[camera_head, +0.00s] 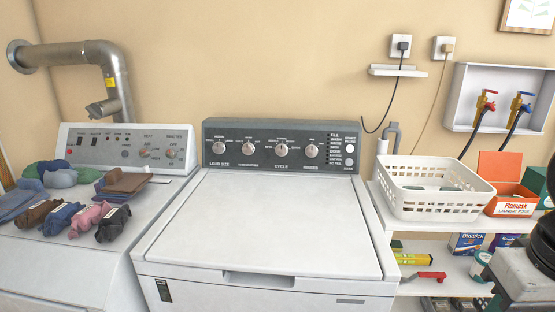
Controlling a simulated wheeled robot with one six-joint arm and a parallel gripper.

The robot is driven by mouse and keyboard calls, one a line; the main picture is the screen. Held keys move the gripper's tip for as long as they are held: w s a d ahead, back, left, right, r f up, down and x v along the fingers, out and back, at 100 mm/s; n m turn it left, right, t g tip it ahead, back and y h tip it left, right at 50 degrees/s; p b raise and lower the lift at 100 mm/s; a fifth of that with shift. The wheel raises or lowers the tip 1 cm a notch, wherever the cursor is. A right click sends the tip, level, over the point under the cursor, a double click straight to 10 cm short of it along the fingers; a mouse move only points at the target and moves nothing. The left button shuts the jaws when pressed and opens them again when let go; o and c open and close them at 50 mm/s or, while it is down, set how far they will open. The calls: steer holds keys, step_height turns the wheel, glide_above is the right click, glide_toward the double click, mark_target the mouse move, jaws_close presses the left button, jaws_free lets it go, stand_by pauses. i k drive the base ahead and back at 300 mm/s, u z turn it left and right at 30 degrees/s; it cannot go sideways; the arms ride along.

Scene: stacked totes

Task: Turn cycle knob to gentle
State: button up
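The cycle knob (281,149) is a round, light metallic knob on the dark control panel (232,130) at the back of the white washer (270,220). The word CYCLE is printed under it. Small labels ring the knob, but they are too small to read, and I cannot tell which one its pointer faces. A temperature knob (250,149) is to its left and a rinses knob (311,150) to its right. A load size knob (219,148) is at the far left. Nothing touches the cycle knob. My gripper is not in view.
The washer's lid is shut and clear. A dryer (85,260) with folded clothes (60,215) stands left. At right, a white basket (430,205) and orange box (510,190) top a shelf unit. Dark parts at the right edge look like my arm.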

mark_target(281, 150)
steer(key=k, duration=1.05)
steer(key=u, duration=0.65)
steer(key=i, duration=0.6)
steer(key=u, duration=0.8)
steer(key=i, duration=0.85)
steer(key=z, duration=0.75)
steer(key=i, duration=0.8)
steer(key=z, duration=0.75)
